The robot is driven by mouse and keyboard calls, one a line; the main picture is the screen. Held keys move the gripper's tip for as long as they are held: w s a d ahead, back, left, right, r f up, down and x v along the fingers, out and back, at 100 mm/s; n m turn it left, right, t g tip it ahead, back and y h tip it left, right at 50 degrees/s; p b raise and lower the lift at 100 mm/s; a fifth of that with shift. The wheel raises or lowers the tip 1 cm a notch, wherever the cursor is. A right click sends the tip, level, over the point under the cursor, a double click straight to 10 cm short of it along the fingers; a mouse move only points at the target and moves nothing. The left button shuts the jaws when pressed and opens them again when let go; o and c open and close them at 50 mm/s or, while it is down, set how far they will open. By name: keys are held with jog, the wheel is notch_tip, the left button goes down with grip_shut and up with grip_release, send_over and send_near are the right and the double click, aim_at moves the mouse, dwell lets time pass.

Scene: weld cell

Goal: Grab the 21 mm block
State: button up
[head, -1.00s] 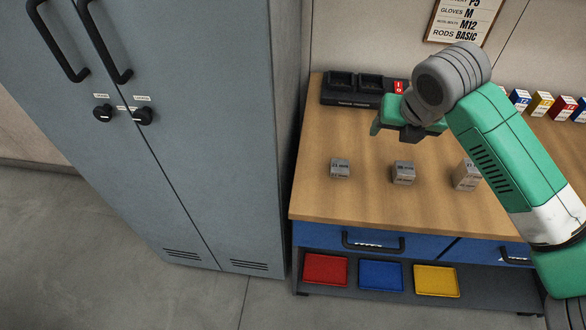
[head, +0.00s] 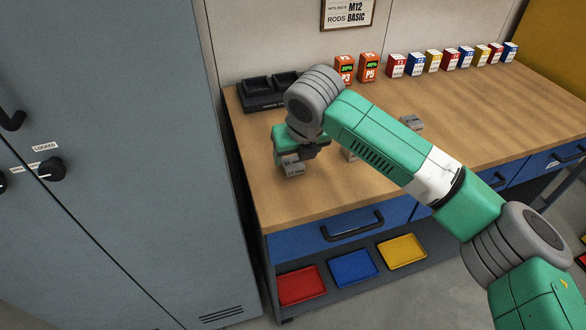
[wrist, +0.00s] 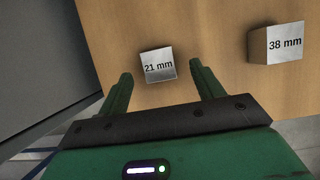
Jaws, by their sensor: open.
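The 21 mm block (wrist: 158,65) is a small grey metal cube with its size printed on top. In the wrist view it lies between the tips of my gripper (wrist: 160,85), which is open, with a gap on each side. In the head view my gripper (head: 291,160) is over the left part of the bench, right at the block (head: 292,168), and hides part of it. A larger grey block marked 38 mm (wrist: 278,44) stands to the right in the wrist view. In the head view a block (head: 349,155) is mostly hidden behind my arm.
Another grey block (head: 411,122) stands farther right on the wooden bench (head: 470,110). A black charger (head: 265,92) and several coloured boxes (head: 396,66) line the back. A grey cabinet (head: 120,180) stands close on the left. Red, blue and yellow trays (head: 352,268) lie below.

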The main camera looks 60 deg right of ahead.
aim_at(293, 162)
jog(key=x, duration=0.1)
jog(key=b+x, duration=0.1)
jog(key=x, duration=0.1)
jog(key=shift+a+f, duration=0.2)
jog(key=shift+r, duration=0.1)
jog(key=c, duration=1.1)
